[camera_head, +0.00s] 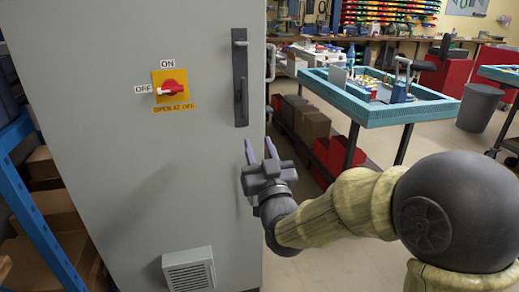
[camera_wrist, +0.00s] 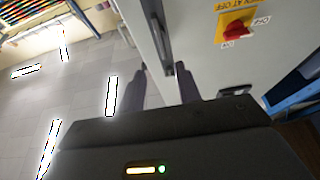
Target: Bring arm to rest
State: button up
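My gripper (camera_head: 260,147) is in front of the lower right part of a grey cabinet (camera_head: 120,150), just below its dark door handle (camera_head: 240,80). Its two purple-grey fingers are apart with nothing between them, so it is open and empty. In the wrist view the fingers (camera_wrist: 162,72) point toward the cabinet edge, with the handle (camera_wrist: 160,38) just beyond them. My arm reaches in from the right, bent. A red rotary switch (camera_head: 172,88) on a yellow plate has its handle pointing left toward OFF. The cabinet door looks closed.
A blue-edged table (camera_head: 375,113) with small items stands behind to the right. A grey bin (camera_head: 480,106) is farther right. A blue rack (camera_head: 45,210) with boxes is at the left. A vent (camera_head: 190,272) sits low on the cabinet. Open floor lies behind my arm.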

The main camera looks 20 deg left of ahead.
jog(key=w+d+f+m+g+h, duration=0.15)
jog(key=d+f+g+h, duration=0.55)
jog(key=d+f, duration=0.8)
jog(key=s+d+f+m+g+h, duration=0.2)
jog(key=s+d+f+g, duration=0.3)
jog(key=s+d, duration=0.35)
jog(key=s+d+f+m+g+h, duration=0.3)
jog(key=s+d+f+g, duration=0.2)
jog(key=s+d, duration=0.4)
notch_tip(320, 180, up, 30)
jog(key=p, duration=3)
jog(key=shift+s+a, duration=0.3)
jog(key=shift+a, duration=0.15)
jog(key=shift+f+n, duration=0.1)
jog(key=shift+n, duration=0.15)
jog(key=shift+w, duration=0.1)
